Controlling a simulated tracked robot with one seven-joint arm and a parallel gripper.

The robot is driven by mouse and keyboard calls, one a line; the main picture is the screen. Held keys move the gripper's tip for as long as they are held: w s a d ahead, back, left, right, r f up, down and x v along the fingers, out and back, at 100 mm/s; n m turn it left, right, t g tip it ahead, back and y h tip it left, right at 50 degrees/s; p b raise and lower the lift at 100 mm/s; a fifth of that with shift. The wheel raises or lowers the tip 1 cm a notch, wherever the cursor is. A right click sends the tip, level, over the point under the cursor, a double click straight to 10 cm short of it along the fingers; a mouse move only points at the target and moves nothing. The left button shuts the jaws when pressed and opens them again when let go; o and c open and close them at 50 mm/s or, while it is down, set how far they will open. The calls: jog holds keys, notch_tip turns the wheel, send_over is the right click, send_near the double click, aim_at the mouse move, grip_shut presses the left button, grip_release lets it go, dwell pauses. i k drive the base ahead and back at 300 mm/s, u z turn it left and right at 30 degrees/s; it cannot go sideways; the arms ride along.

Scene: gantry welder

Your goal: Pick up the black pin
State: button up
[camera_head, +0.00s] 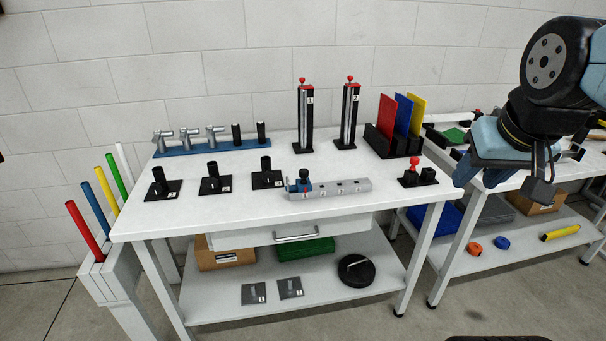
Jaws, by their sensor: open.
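Several black upright pieces could be the black pin; I cannot tell which one is meant. Two plain black cylinders stand at the right end of the blue rack (193,148), one the left black cylinder (236,134) and one the right black cylinder (261,131). Three more black pieces stand on square black plates in front: a left one (158,178), a middle one (213,172) and a right one (266,167). My gripper (541,182) is open and empty at the far right, beyond the white table's right edge and apart from all of them.
A grey bar with a blue clamp (340,188) lies near the front edge of the white table (150,222). Two tall black stands with red knobs, the left (305,118) and right (349,117), rise behind. Coloured panels (387,118) stand at right. A second table (510,172) is beside it.

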aim_at(303, 173)
jog(key=i, duration=0.9)
jog(key=u, duration=0.2)
jog(key=k, duration=0.85)
jog(key=z, duration=0.2)
jog(key=i, duration=0.85)
jog(key=u, duration=0.05)
